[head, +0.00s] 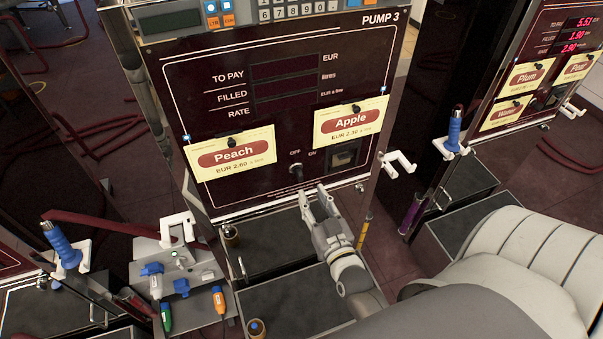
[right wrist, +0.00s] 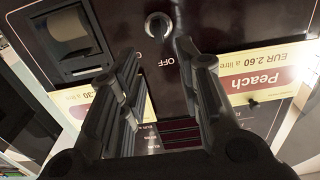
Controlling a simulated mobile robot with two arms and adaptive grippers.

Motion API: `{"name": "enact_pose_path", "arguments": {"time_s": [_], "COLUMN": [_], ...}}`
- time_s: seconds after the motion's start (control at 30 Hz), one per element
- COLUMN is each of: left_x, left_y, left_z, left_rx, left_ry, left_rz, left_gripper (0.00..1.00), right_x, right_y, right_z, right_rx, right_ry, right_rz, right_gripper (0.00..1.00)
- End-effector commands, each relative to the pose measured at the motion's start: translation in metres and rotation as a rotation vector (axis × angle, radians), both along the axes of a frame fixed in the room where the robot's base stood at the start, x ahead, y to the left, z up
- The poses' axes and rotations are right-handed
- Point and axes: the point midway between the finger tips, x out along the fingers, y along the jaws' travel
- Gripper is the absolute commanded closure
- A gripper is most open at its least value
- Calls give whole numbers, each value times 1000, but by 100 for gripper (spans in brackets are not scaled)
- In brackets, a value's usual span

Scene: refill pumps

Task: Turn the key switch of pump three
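Pump 3 (head: 240,60) has a dark maroon front panel with its name at top right. Its key switch (head: 296,170) sits low on the panel, beside the OFF and ON labels, with a dark key or knob. In the right wrist view the panel appears upside down, and the key switch (right wrist: 158,25) is a metal ring at the top, by the OFF label. My right gripper (head: 315,193) is open and empty, just below and in front of the switch, apparently apart from it. The right wrist view shows its two fingers (right wrist: 150,75) spread. My left gripper is not in view.
Peach (head: 232,152) and Apple (head: 350,121) cards flank the switch. A receipt slot (head: 343,155) is right of it. White hooks (head: 397,162) stick out beside the pump. A grey box (head: 165,262) with colored handles stands lower left. Another pump (head: 545,60) has lit displays.

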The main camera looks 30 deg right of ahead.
Motion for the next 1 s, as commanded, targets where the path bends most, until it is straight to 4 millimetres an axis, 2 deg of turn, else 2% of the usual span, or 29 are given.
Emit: {"name": "enact_pose_path", "arguments": {"time_s": [0.2,0.5,0.7,0.97,1.0], "left_x": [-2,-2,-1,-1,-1], "left_y": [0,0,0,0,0], "left_z": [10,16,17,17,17], "left_rx": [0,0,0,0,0], "left_ry": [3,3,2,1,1], "left_rz": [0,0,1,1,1], "left_gripper": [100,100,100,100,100], "right_x": [37,74,82,83,83], "right_y": [-9,-18,-20,-20,-20], "right_z": [3,1,0,0,0], "right_rx": [0,0,0,0,0], "right_ry": [-2,0,1,1,1], "right_rz": [1,1,1,1,1], "right_gripper": [68,68,68,68,73]}}
